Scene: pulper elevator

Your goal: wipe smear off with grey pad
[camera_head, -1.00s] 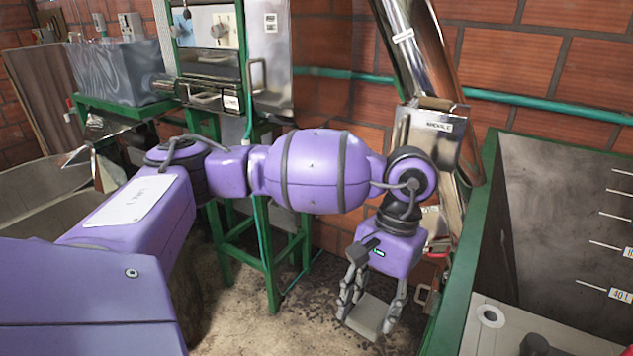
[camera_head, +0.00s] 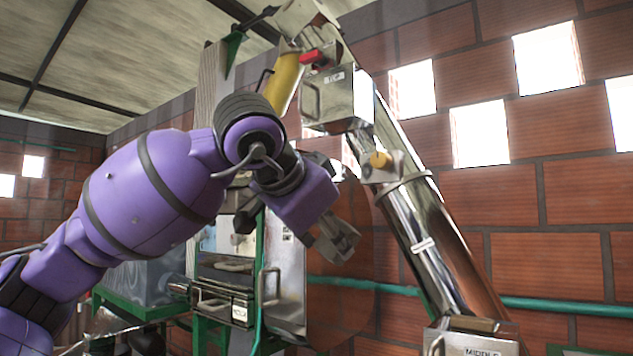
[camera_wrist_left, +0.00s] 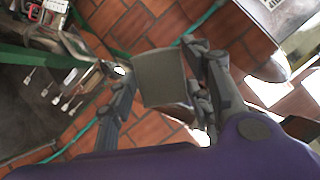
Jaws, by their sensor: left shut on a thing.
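My left gripper (camera_head: 336,243) is raised at the middle of the head view, in front of the brick wall and left of the shiny elevator tube (camera_head: 430,240). In the left wrist view, the left gripper (camera_wrist_left: 160,72) is shut on the grey pad (camera_wrist_left: 162,80), a flat, roughly square piece held between its fingers. The pad appears clear of any surface there. In the head view the pad is hard to tell from the fingers. I cannot make out a smear in either view. My right gripper is not in view.
A metal box (camera_head: 335,100) sits at the tube's upper end, and a box marked "MIDDLE" (camera_head: 472,342) is at its lower end. A yellow cylinder (camera_head: 284,82) stands near the top. A green pipe (camera_head: 560,304) runs along the brick wall (camera_head: 480,215). A machine with a steel panel (camera_head: 286,270) stands behind my arm.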

